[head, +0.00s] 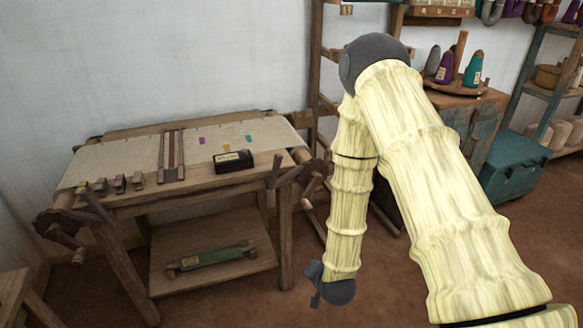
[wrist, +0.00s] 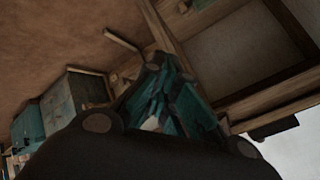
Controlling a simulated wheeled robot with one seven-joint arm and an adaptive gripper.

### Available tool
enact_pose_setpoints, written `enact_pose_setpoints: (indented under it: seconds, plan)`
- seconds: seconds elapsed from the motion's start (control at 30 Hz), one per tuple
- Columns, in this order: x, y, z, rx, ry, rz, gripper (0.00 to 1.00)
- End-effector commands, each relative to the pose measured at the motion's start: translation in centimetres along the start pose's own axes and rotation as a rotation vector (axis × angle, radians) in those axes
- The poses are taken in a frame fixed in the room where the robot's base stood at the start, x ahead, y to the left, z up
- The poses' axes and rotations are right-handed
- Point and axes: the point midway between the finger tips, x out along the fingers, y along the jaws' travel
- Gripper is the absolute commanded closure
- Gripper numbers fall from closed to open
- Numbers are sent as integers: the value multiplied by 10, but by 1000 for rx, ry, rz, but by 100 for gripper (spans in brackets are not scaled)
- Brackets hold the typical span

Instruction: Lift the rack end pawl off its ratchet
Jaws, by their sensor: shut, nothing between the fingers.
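The loom (head: 130,205) stands at the left in the head view, with pale cloth on top. A dark toothed ratchet wheel (head: 318,171) sits at its right end, and another (head: 48,222) at its left front corner. A wooden lever (head: 274,172) leans near the right wheel; I cannot tell whether it is the pawl, nor whether it touches the teeth. My gripper (wrist: 165,68) is shut and empty in the wrist view, with timber beyond its tips. No pawl shows clearly there. In the head view my forearm hangs right of the loom, apart from the wheel.
A black labelled box (head: 234,162) lies on the loom's front edge. A green roller (head: 212,257) rests on the lower shelf. A teal chest (head: 515,163) and a cabinet (head: 465,115) stand behind my arm. Brown floor is open in front of the loom's right side.

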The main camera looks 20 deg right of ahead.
Motion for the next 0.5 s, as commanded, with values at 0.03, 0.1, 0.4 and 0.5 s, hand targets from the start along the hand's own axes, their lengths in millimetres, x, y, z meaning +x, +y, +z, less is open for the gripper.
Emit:
enact_pose_setpoints:
  seconds: [0.03, 0.1, 0.4, 0.5]
  plan:
    - [12, -26, -30, 91, 71, -75, 100]
    - [18, -63, -71, 226, 155, -183, 100]
    - [-4, -172, -202, 639, 336, -583, 100]
    - [-12, -186, -220, 695, 351, -645, 100]
